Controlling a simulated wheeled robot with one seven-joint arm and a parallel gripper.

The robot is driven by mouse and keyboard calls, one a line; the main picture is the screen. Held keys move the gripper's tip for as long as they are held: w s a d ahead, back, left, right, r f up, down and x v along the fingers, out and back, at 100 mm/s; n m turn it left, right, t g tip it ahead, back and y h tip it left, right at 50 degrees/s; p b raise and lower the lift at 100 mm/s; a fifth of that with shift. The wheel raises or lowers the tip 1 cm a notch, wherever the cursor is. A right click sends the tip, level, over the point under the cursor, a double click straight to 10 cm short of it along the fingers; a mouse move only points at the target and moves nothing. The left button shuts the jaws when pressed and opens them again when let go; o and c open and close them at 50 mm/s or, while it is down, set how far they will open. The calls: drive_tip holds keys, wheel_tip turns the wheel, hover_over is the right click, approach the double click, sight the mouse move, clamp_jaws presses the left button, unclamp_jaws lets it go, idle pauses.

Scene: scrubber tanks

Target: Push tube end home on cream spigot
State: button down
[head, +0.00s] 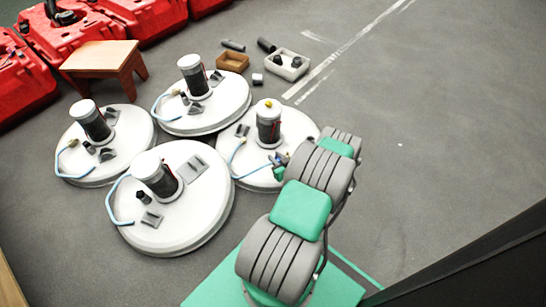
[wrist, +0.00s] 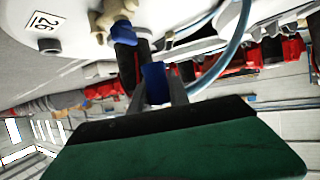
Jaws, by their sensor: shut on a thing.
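The cream spigot (wrist: 114,12) is at the top of the wrist view, on the white tank that carries a "26" label (wrist: 45,22). A blue collar (wrist: 123,32) and a dark sleeve (wrist: 127,62) lie just below it, in line with it. I cannot tell whether the tube is fully seated. My gripper (wrist: 156,80) is shut, with a blue piece between its grey fingers, which I take as part of the tube end. A pale blue tube (wrist: 236,38) curves off to the right. In the head view my gripper (head: 279,162) is low over the right tank (head: 298,124); the spigot is not clear there.
Three other white tanks (head: 205,228) with dark cylinders and blue tubes stand close on the left. A brown tray (head: 231,64), a pale tray (head: 285,74), a wooden stool (head: 101,56) and red machines (head: 72,38) are behind. The floor (head: 420,130) on the right is clear.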

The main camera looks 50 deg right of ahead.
drive_tip(key=shift+d, duration=0.1)
drive_tip(key=w+d+b, duration=0.5)
drive_tip(key=d+b, duration=0.3)
drive_tip(key=d, duration=0.4)
drive_tip(key=shift+d+f, duration=0.25)
drive_tip(key=shift+d, duration=0.05)
drive_tip(key=shift+f, duration=2.95)
drive_tip(key=shift+f, duration=0.1)
drive_tip(key=shift+f, duration=1.15)
drive_tip(key=c, duration=1.2)
unclamp_jaws()
